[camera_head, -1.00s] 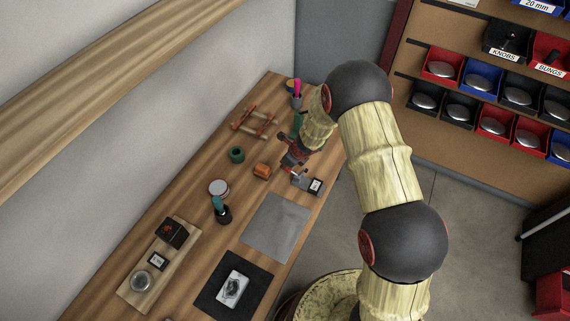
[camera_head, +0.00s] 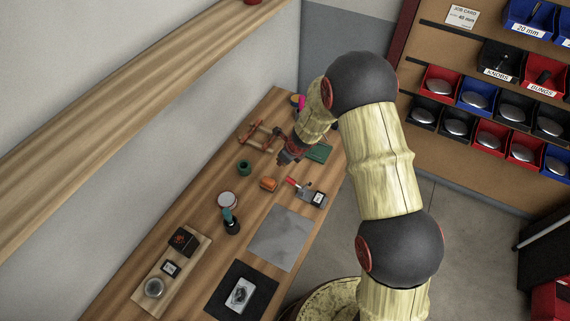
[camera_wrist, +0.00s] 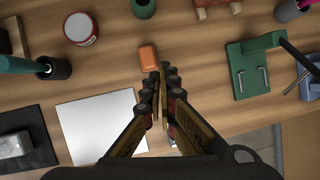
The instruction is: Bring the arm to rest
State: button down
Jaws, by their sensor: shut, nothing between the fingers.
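My gripper (camera_head: 287,158) hangs above the far part of the wooden bench (camera_head: 190,215), at the end of my bent arm. In the wrist view its fingers (camera_wrist: 165,78) are together with nothing held. Below the fingertips, and a little to their left in the wrist view, lies an orange block (camera_wrist: 149,58); it is apart from them. A green fixture (camera_head: 319,152) stands to the right of the gripper in the head view. A small grey device with a red handle (camera_head: 311,197) is partly hidden behind the fingers in the wrist view.
A grey sheet (camera_head: 283,238), a black mat (camera_head: 226,307), a tin (camera_head: 228,199), a green ring (camera_head: 244,167) and a wooden rack (camera_head: 262,137) lie on the bench. A wall shelf (camera_head: 150,105) runs along the left. Bins (camera_head: 474,95) hang at right.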

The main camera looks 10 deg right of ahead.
jog(key=shift+a, duration=0.1)
dwell(0.6)
jog(key=s+a+r+n+g+y+b, duration=0.15)
jog(key=s+r+n+g, duration=0.35)
jog(key=s+n, duration=0.95)
jog(key=s+d+r+n+t+h+b, duration=0.2)
jog(key=s+d+r+n, duration=0.4)
jog(key=s+r, duration=0.4)
jog(key=s+d+r+n+t+h+b, duration=0.2)
jog(key=s+d+r+n+t+b, duration=0.2)
jog(key=s+r, duration=0.7)
jog(key=shift+s+d+r+n+t+b, duration=0.3)
jog(key=shift+d+r+n+b, duration=0.65)
jog(key=shift+d+n+b, duration=0.5)
